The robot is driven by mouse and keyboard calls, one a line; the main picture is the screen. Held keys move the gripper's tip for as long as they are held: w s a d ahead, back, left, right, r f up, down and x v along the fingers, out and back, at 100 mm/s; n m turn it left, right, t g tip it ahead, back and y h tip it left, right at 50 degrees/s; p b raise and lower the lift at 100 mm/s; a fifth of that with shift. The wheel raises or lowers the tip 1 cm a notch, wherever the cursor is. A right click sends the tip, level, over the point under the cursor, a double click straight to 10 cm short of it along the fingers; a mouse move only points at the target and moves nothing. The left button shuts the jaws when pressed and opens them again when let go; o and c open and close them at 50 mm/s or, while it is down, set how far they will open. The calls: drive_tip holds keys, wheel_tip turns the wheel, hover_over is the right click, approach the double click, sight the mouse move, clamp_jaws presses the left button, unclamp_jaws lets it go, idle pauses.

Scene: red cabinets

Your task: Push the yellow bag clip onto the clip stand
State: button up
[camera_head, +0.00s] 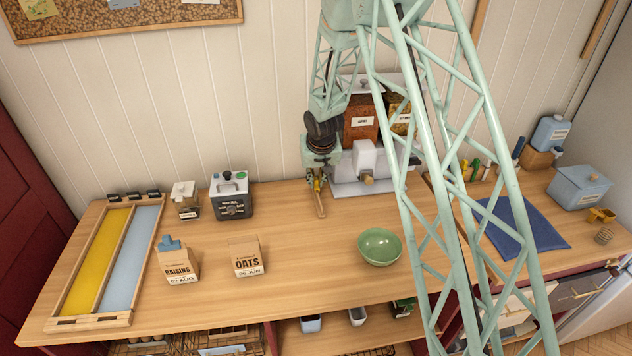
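My gripper (318,178) points down over the back middle of the counter, in front of the dispenser unit. A small yellowish piece (316,184) shows at its fingertips; it may be the yellow bag clip, but it is too small to be sure. A narrow tan wooden piece (320,204) reaches from below the fingertips toward the front. I cannot tell whether the gripper grips either one. Several small upright yellow and green pieces (475,169) stand at the back right, partly behind my arm. They may be clips on a stand, but their base is mostly hidden.
A dispenser unit (361,118) stands close behind the gripper. A green bowl (380,246), an oats bag (247,258) and a raisins bag (178,264) with a blue clip (172,243) stand nearer the front. A blue mat (520,225) lies right. The counter's front middle is clear.

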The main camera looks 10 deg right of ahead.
drive_tip(key=shift+f+b, duration=0.3)
idle(0.4)
drive_tip(key=o, duration=0.7)
drive_tip(key=shift+r, duration=0.2)
drive_tip(key=shift+r+p, duration=2.75)
drive_tip(key=shift+r, duration=0.55)
